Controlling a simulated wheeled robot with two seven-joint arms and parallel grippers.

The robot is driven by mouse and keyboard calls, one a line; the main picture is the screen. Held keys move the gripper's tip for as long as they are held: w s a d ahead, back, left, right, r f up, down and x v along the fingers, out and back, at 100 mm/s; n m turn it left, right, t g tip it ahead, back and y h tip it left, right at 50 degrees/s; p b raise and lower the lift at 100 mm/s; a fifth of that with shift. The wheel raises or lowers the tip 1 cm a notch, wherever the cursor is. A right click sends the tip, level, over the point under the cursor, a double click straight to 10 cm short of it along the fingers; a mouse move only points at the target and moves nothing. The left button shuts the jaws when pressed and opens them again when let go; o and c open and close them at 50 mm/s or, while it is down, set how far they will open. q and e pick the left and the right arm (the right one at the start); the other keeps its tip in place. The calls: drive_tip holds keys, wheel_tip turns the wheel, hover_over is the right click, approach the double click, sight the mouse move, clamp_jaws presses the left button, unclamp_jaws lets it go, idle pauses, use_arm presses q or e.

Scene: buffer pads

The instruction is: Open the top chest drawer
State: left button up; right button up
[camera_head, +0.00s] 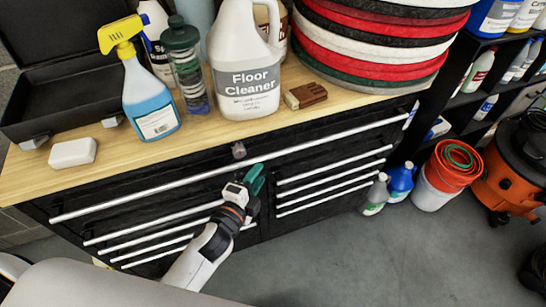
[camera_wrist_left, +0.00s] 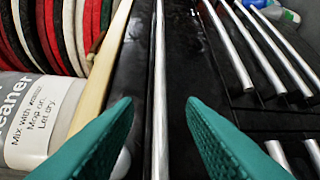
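The black chest's top drawer (camera_head: 330,133) spans the full width under the wooden top and looks closed. Its long silver handle bar (camera_head: 160,191) runs along the front. My left gripper (camera_head: 256,177) is in front of the chest, near the middle of this bar. In the left wrist view its two teal fingers (camera_wrist_left: 158,115) are spread apart, and the top drawer's handle bar (camera_wrist_left: 158,60) runs through the gap between them. Neither finger visibly touches the bar; how deep it sits between them is hard to tell. My right gripper is not in view.
Lower drawers with shorter handles (camera_head: 335,171) sit below. The wooden top (camera_head: 210,142) carries a floor cleaner jug (camera_head: 245,60), a blue spray bottle (camera_head: 150,98), a brush (camera_head: 306,95) and stacked pads (camera_head: 375,45). Bottles and a red bucket (camera_head: 450,165) stand right of the chest. The floor in front is clear.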

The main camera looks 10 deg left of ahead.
sight(270, 158)
use_arm(q)
drive_tip(key=x, duration=0.8)
drive_tip(key=shift+s, duration=0.1)
drive_tip(key=shift+c, duration=0.4)
clamp_jaws()
